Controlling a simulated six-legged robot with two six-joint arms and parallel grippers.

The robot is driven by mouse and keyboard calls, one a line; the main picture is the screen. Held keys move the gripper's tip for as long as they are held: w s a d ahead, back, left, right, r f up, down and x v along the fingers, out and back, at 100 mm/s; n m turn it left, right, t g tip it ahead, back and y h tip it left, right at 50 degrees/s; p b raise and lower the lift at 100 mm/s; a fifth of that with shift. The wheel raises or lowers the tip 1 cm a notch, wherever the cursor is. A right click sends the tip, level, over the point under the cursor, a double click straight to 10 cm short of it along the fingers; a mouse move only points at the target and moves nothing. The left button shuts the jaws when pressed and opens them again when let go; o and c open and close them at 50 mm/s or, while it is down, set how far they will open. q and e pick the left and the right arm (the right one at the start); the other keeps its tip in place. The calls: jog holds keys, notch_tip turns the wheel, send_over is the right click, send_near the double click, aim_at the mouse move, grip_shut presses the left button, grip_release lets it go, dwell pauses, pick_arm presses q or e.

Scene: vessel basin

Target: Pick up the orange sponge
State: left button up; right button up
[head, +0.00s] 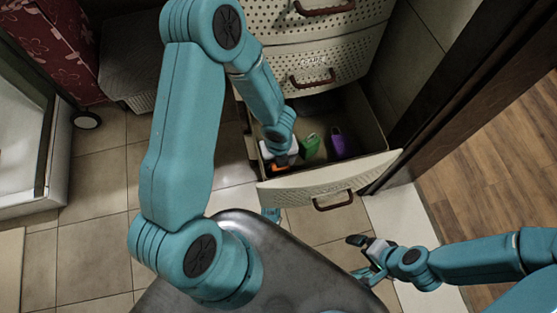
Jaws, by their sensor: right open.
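An orange thing, which looks like the orange sponge (279,168), shows as a small patch at the front left inside the open drawer (325,180). My left arm reaches down into the drawer, and the left gripper (278,158) is right at the orange patch. The arm and gripper hide most of it, so I cannot tell whether the fingers touch it or how far apart they are. My right gripper (362,258) is open and empty, in front of the drawer and to its right.
A green item (310,146) and a purple item (338,143) lie in the drawer to the right of the left gripper. Shut drawers (318,62) with brown handles rise behind. A dark door frame (440,110) stands at the right.

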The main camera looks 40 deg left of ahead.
pick_arm(q)
notch_tip(320, 180, up, 17)
jog(key=p, duration=1)
jog(key=shift+r, duration=0.2)
